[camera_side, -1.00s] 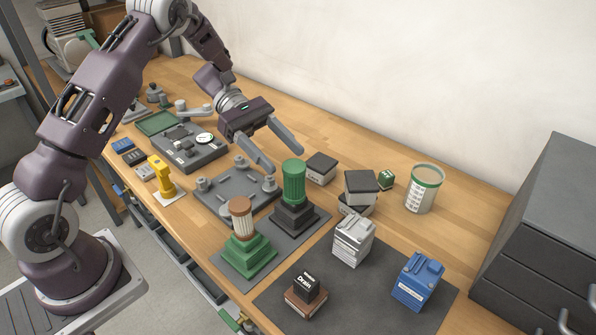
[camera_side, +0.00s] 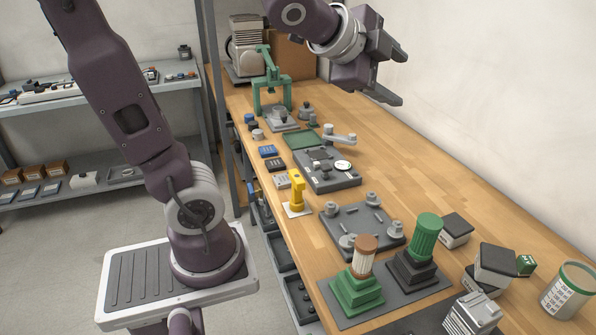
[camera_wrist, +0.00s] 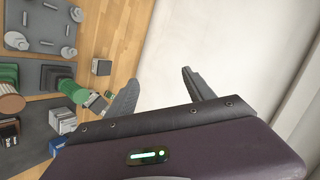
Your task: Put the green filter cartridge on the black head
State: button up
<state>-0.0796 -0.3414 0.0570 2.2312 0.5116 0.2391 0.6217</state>
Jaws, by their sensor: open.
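The green filter cartridge (camera_side: 426,236) stands upright on top of the black head (camera_side: 413,270), on a grey mat. In the wrist view the green cartridge (camera_wrist: 73,91) and the black head (camera_wrist: 55,76) show at the left. My gripper (camera_side: 397,75) is open and empty, high above the bench and well clear of the cartridge. Its two spread fingers (camera_wrist: 160,78) have nothing between them in the wrist view. A brown-topped white cartridge (camera_side: 364,259) stands on the stepped green head (camera_side: 356,292) beside the black one.
A grey plate with posts (camera_side: 362,232) lies behind the heads. A yellow part (camera_side: 297,190) stands to its left. Dark-topped boxes (camera_side: 496,262) and a green-rimmed tub (camera_side: 568,291) are at the right. The bench's right-hand strip (camera_side: 440,170) is clear.

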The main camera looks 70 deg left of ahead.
jog(key=s+d+f+n+g+h, duration=0.1)
jog(key=s+d+f+n+g, duration=0.2)
jog(key=s, duration=0.7)
jog(key=s+d+f+n+g+h, duration=0.2)
jog(key=s+d+f+n, duration=0.3)
jog(key=s, duration=0.5)
jog(key=shift+d+f+n+g, duration=0.15)
jog(key=shift+f+n+g, duration=0.35)
jog(key=shift+f+n, duration=0.55)
jog(key=shift+r, duration=0.2)
